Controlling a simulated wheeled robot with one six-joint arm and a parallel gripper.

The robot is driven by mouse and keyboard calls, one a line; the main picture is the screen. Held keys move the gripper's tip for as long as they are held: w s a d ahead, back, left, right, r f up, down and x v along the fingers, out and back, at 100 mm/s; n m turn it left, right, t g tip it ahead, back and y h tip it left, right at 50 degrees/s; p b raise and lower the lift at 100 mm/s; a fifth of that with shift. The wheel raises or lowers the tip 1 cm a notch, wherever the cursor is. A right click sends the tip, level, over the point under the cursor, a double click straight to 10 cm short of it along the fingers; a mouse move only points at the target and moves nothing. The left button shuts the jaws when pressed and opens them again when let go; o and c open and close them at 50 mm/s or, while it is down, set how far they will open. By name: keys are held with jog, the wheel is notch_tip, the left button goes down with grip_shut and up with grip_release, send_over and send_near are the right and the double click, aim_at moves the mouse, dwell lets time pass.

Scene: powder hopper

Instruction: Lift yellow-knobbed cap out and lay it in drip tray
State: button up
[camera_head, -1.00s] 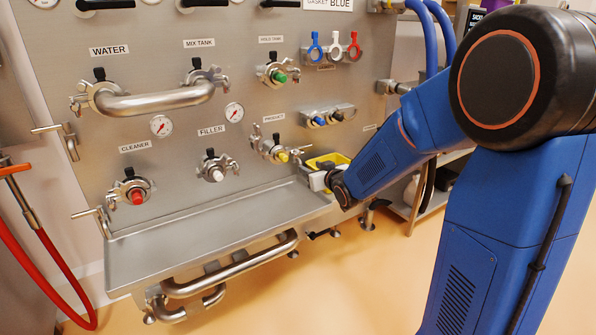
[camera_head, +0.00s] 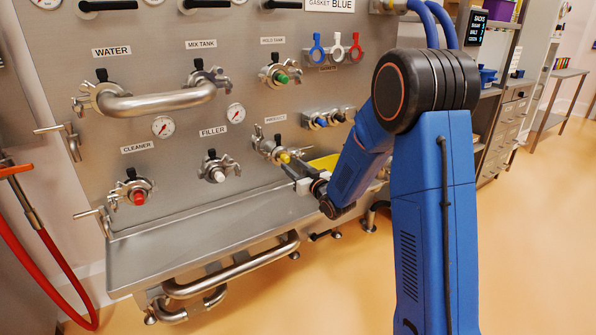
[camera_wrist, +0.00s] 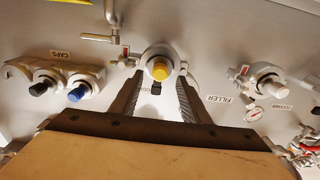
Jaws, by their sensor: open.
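The yellow-knobbed cap (camera_head: 285,158) sits in the port under the PRODUCT label on the steel panel. In the wrist view its yellow knob (camera_wrist: 160,72) lies just beyond and between my fingertips. My gripper (camera_head: 288,168) is open and points at the cap from the front right; the wrist view shows its two dark fingers (camera_wrist: 158,82) apart with nothing between them. I cannot tell the exact gap to the knob. The clamp around the port is partly hidden by the fingers. The drip tray (camera_head: 200,230) is a bare steel shelf below the ports.
A red cap (camera_head: 138,197), a white cap (camera_head: 218,175) and a green cap (camera_head: 281,77) sit in other ports. A caps holder (camera_wrist: 55,83) with black and blue knobs is near the gripper.

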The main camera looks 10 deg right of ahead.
aim_at(287, 161)
jog(key=shift+x, duration=3.25)
jog(key=shift+r, duration=0.1)
jog(key=c, duration=0.8)
